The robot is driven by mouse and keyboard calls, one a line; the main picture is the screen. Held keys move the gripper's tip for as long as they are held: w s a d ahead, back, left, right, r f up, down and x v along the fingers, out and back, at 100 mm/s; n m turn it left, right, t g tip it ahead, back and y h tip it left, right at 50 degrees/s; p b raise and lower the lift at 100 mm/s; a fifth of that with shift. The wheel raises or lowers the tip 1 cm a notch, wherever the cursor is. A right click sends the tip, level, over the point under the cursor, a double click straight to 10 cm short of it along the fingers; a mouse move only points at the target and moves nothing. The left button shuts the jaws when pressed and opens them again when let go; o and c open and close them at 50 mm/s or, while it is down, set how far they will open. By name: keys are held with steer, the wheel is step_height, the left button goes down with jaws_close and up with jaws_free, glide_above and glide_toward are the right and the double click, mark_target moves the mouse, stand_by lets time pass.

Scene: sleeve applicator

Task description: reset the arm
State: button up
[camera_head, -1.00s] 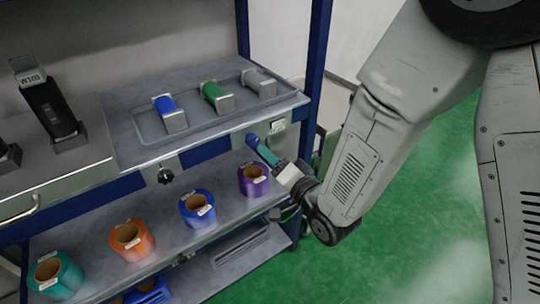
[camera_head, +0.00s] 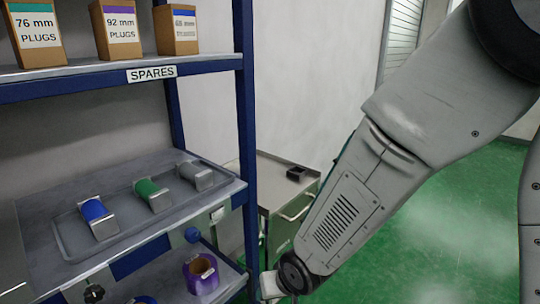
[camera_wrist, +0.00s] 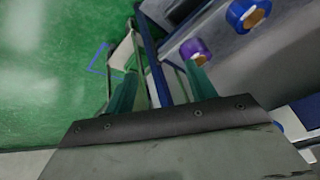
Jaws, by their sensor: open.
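My gripper (camera_wrist: 160,88) shows in the wrist view as two green fingers spread apart with nothing between them. Beyond them are the green floor and the blue frame of the shelf unit. In the head view my arm reaches down from the upper right, and its wrist sits at the bottom edge, right of the shelf unit (camera_head: 247,130). The fingers are not visible there. A blue knob (camera_head: 192,235) on the shelf front stands clear to the left of the wrist.
A tray (camera_head: 70,240) holds blue, green and grey pieces on the middle shelf. A purple roll (camera_head: 201,274) sits below; it also shows in the wrist view (camera_wrist: 195,50). Boxes of plugs (camera_head: 118,35) stand on top. A grey cabinet (camera_head: 268,185) is behind. Green floor is open at right.

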steer(key=s+d+r+m+g+h, duration=0.1)
steer(key=s+d+r, duration=0.8)
steer(key=d+r, duration=0.3)
steer(key=s+d+r+m+g+h, duration=0.2)
steer(key=s+d+r, duration=0.6)
steer(key=d+r, duration=0.4)
steer(key=shift+s+d, duration=0.35)
steer(key=shift+d, duration=0.3)
